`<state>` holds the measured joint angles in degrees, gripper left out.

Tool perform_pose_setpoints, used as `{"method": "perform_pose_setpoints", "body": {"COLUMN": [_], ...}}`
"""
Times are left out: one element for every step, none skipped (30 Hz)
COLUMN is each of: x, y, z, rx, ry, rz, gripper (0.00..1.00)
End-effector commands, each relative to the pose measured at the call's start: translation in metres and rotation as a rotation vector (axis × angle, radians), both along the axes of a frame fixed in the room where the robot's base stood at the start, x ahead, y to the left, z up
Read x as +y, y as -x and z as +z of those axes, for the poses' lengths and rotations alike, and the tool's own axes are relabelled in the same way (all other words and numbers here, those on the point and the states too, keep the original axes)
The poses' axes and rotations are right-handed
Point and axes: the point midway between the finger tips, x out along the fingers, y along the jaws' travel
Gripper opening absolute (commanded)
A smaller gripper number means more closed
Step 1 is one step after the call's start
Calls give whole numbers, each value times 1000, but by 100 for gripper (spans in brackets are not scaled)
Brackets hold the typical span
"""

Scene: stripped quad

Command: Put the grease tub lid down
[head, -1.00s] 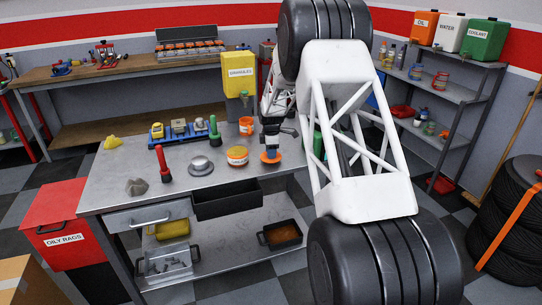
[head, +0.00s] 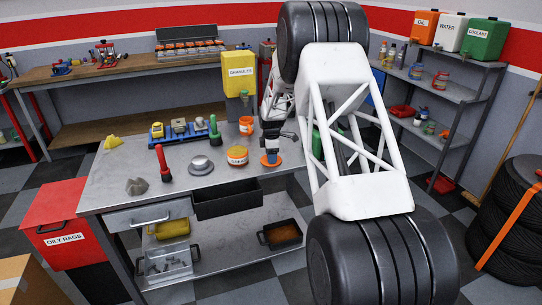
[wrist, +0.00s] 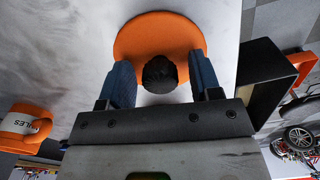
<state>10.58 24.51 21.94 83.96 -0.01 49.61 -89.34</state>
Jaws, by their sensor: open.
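The grease tub lid is an orange disc (head: 271,162) with a black knob, flat on the grey bench top right of the grease tub. It also shows in the wrist view (wrist: 160,32). My gripper (head: 271,150) is directly over the lid. In the wrist view its blue fingers (wrist: 165,85) stand apart on either side of the black knob (wrist: 160,72), with visible gaps. The grease tub (head: 237,156) is a squat orange tub with a pale label, standing to the left of the lid.
A round grey metal part (head: 200,165) and a red-handled tool (head: 162,163) stand left of the tub. An orange bucket (head: 246,125) stands behind, also in the wrist view (wrist: 24,125). A black bin (head: 227,203) hangs at the bench front.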

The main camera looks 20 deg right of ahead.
Motion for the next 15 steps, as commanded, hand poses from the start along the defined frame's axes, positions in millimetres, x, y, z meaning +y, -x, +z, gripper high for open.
{"method": "perform_pose_setpoints", "body": {"x": [0,0,0,0,0,0,0,0,0,0,0,0,0,0,0], "y": [0,0,0,0,0,0,0,0,0,0,0,0,0,0,0], "z": [0,0,0,0,1,2,3,4,6,8,10,14,17,20,25], "rx": [0,0,0,0,0,0,-1,-1,-1,-1,-2,-1,-1,-1,-1], "ry": [0,0,0,0,0,0,0,0,0,0,0,0,0,0,0], "rz": [0,0,0,0,0,0,0,0,0,0,0,0,0,0,0], "gripper": [58,58,58,58,58,58,58,58,58,58,58,58,58,58,58]}}
